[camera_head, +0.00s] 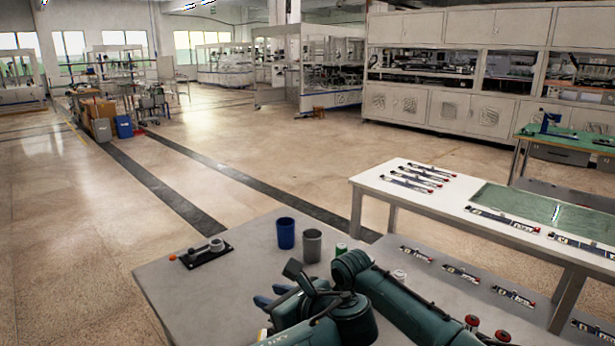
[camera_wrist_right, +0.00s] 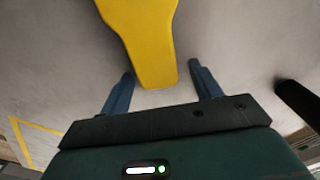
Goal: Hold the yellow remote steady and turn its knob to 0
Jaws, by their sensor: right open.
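The yellow remote (camera_wrist_right: 146,40) shows in the right wrist view, with its rounded narrow end reaching between the fingers of my right gripper (camera_wrist_right: 164,85). That gripper is open, with a gap on each side of the remote. The remote's knob is not visible, so its setting cannot be read. In the head view only a small yellow patch shows at the bottom, beside my arms. My left gripper (camera_head: 270,295) shows as blue fingertips over the grey table; my arm links partly cover it, and whether it is open or shut is unclear.
On the grey table (camera_head: 190,300) stand a blue cup (camera_head: 285,233), a grey cup (camera_head: 312,246) and a green can (camera_head: 341,253). A black base with a grey round part (camera_head: 205,250) lies at the left. A white table (camera_head: 450,205) with several strips is at the right.

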